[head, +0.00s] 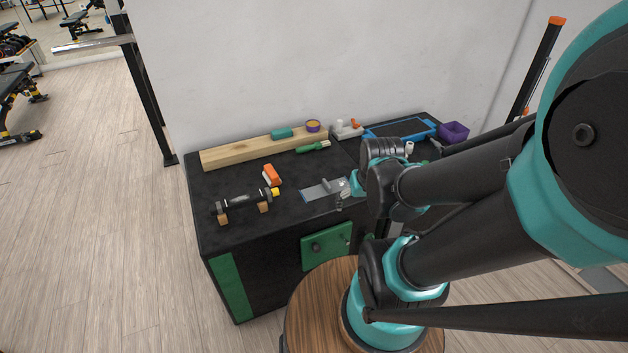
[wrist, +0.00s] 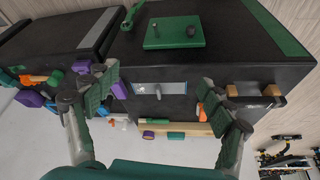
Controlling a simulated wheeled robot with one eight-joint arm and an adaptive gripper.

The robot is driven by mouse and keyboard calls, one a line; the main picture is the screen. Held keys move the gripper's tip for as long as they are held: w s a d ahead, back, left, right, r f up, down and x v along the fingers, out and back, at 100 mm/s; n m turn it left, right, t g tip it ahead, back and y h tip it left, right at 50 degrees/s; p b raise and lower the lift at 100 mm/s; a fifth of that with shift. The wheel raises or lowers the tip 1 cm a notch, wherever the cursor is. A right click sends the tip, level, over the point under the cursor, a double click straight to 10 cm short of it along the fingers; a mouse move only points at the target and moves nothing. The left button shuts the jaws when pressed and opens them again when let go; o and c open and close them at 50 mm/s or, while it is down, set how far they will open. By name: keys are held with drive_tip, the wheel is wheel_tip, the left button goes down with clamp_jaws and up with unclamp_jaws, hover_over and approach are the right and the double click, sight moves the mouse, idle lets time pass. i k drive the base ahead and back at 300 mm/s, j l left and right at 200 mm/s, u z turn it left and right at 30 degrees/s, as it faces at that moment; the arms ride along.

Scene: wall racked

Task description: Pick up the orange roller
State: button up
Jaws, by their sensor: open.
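An orange piece with a pale lower side, which looks like the orange roller (head: 271,175), lies on the dark cabinet top (head: 230,180), between the wooden beam and the dumbbell. In the wrist view, a bit of orange (wrist: 201,112) beside my right-hand finger appears to be the same roller, partly hidden by that finger. My gripper (wrist: 158,80) is open, its fingers spread wide with nothing between them. In the head view my gripper (head: 344,194) is small, to the right of the roller and apart from it, near the grey plate.
A grey-blue plate with a handle (head: 322,190) lies right of the roller. A dumbbell on wooden blocks (head: 240,204) is in front-left. A long wooden beam (head: 245,152) lies behind, with a green brush (head: 313,147) nearby. A blue tray (head: 400,130) and purple bin (head: 454,132) stand far right.

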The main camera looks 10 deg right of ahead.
sight(270, 175)
drive_tip(key=j, duration=0.7)
drive_tip(key=i+j+z, duration=0.15)
drive_tip(key=j, duration=0.6)
